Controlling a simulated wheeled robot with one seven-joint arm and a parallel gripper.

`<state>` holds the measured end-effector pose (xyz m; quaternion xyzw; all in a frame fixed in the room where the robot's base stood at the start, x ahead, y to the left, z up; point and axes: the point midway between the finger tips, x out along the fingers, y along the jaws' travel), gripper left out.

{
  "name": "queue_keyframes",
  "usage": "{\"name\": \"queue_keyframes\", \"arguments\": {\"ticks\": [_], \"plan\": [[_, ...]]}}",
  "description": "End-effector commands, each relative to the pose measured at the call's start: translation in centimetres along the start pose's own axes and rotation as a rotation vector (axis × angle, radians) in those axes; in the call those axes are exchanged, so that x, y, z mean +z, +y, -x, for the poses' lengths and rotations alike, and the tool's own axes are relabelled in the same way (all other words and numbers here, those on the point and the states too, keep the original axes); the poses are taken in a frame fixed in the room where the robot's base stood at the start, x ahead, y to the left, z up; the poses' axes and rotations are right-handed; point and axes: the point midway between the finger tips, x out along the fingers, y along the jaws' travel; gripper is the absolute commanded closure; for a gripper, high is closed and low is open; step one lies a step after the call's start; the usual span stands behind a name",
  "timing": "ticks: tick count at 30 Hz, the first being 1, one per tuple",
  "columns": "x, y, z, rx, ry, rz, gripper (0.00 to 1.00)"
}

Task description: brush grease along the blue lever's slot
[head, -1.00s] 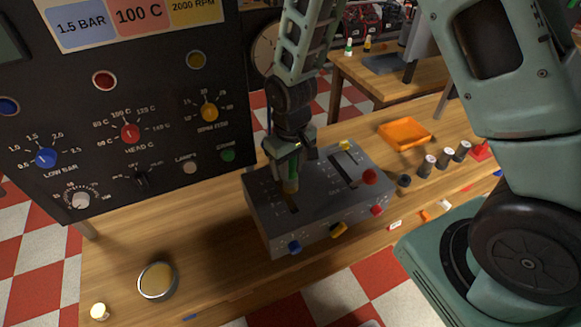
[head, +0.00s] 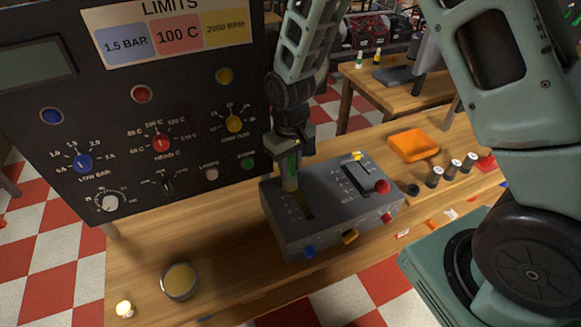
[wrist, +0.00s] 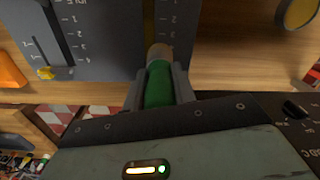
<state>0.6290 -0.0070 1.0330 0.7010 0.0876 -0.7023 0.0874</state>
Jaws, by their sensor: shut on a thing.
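My gripper (head: 288,165) is shut on a green-handled brush (wrist: 158,85) and holds it pointing down over the grey lever box (head: 335,222). The brush's tan end (wrist: 160,53) is at the far end of the left dark slot (head: 306,206); the slot also shows in the wrist view (wrist: 149,18). I cannot tell whether the brush touches the slot. A blue tab (head: 309,252) is on the box's front below this slot. I see no blue lever handle standing in it. A round tin of yellowish grease (head: 180,280) stands open on the bench at front left.
A black control panel (head: 140,130) stands close behind and left of my gripper. The box's right side has another slot, a red knob (head: 381,187) and a yellow piece (head: 357,156). The bench between tin and box is clear.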

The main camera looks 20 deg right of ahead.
Motion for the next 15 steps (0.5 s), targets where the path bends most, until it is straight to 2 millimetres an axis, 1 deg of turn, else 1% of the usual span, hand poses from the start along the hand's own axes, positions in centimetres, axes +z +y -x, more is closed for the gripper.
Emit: {"name": "queue_keyframes", "arguments": {"ticks": [1, 9, 12, 15], "plan": [[-0.1, 0.1, 0.9, 0.000, 0.001, 0.000, 1.00], [-0.6, 0.3, 3.3, 0.000, 0.002, -0.001, 1.00], [-0.7, 0.3, 3.9, 0.000, 0.002, -0.001, 1.00], [-0.7, 0.4, 4.0, 0.000, 0.001, -0.001, 1.00]]}}
